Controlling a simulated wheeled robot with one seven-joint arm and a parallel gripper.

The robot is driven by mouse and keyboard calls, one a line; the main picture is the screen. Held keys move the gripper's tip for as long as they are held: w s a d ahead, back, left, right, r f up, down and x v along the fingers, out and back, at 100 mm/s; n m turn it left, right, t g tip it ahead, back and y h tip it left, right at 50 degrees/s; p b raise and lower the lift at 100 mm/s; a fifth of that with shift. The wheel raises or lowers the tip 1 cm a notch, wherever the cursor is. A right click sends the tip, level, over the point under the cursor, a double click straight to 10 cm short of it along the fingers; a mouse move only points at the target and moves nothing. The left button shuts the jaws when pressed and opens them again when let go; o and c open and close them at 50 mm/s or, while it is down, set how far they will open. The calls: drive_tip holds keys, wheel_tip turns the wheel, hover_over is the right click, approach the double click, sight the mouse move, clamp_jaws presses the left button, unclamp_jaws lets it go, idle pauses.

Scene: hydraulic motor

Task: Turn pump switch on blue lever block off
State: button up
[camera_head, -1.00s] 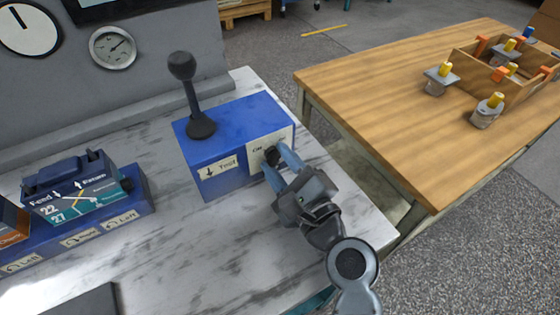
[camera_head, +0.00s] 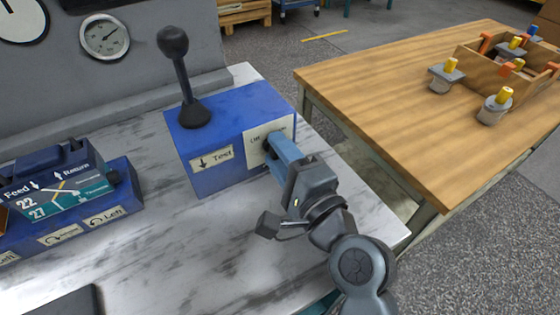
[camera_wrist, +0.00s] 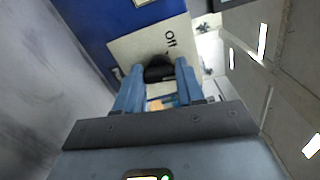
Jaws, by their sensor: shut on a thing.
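The blue lever block (camera_head: 205,172) stands on the marbled bench top. A black ball-ended lever (camera_head: 182,75) rises upright from its top. A white plate on its front right carries the black pump switch knob; in the wrist view the plate (camera_wrist: 128,44) shows the word "Off" above the knob (camera_wrist: 158,70). My gripper (camera_head: 272,148) is at this plate, with its blue fingers shut on the knob. In the wrist view, the fingers (camera_wrist: 158,80) sit on either side of the knob. In the head view, the fingers largely hide the knob.
A second blue block (camera_head: 120,205) with a Feed and Return valve unit (camera_head: 62,185) stands at the left. A dark flat object (camera_head: 65,303) lies at the front. A wooden table (camera_head: 400,110) at the right holds a wooden box and several yellow-topped parts. The bench between is clear.

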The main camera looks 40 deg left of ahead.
drive_tip(key=n+b, duration=0.1)
drive_tip(key=n, duration=0.1)
drive_tip(key=n+b, duration=0.4)
drive_tip(key=shift+f+n, duration=0.25)
drive_tip(key=shift+n, duration=0.05)
drive_tip(key=n+b, duration=0.3)
drive_tip(key=n, duration=0.1)
drive_tip(key=shift+r, duration=0.1)
idle(0.3)
drive_tip(key=o, duration=1)
drive_tip(key=shift+r, duration=0.1)
drive_tip(key=shift+o, duration=0.2)
drive_tip(key=shift+d, duration=0.1)
drive_tip(key=v, duration=0.7)
drive_tip(key=shift+s+d, duration=0.15)
drive_tip(key=shift+d, duration=0.15)
